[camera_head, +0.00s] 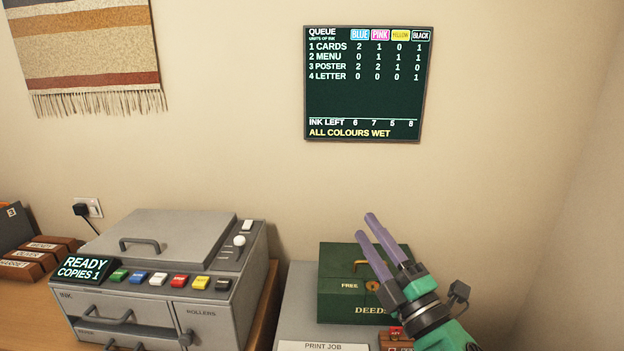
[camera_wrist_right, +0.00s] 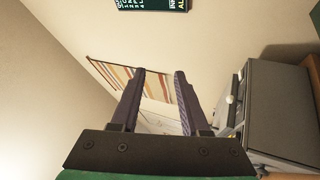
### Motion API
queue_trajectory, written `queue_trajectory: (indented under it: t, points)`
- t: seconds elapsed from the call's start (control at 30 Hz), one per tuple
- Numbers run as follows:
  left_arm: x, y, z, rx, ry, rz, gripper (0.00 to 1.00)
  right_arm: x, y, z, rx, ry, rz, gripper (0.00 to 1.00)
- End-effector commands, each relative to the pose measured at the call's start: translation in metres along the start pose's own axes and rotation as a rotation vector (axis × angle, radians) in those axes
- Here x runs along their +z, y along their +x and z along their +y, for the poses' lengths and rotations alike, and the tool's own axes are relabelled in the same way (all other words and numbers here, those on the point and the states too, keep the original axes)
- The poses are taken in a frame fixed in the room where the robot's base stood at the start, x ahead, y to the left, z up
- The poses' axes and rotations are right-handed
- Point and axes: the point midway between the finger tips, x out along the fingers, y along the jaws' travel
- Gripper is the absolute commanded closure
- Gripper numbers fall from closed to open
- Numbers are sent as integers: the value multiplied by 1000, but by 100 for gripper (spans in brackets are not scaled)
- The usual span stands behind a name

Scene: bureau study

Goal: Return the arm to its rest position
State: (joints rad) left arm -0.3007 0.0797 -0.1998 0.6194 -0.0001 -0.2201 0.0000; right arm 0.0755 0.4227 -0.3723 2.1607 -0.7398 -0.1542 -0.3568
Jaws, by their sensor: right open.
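My right gripper (camera_head: 380,244) is raised in front of the green deeds box at the right of the head view, its two purple fingers pointing up and to the left. In the right wrist view the fingers (camera_wrist_right: 160,98) stand apart with nothing between them, so it is open and empty. The green forearm comes in from the lower right. My left gripper is in neither view.
A grey printer (camera_head: 170,270) with coloured buttons and a "READY COPIES 1" display stands at left. The green deeds box (camera_head: 335,262) sits on a grey surface (camera_head: 297,300) behind my gripper. A queue board (camera_head: 365,95) hangs on the wall. Open air lies above.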

Motion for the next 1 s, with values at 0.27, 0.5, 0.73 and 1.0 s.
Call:
queue_trajectory:
  t: [0.27,0.5,0.73,1.0]
  points:
    - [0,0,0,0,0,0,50,112,-150,-156,-459,755,-840,55]
    - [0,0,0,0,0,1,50,89,-274,-221,-760,1049,-1258,55]
    - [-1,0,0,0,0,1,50,44,-364,-239,-1007,1208,-1550,55]
    - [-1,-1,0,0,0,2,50,55,-395,-343,-1048,1186,-1574,55]
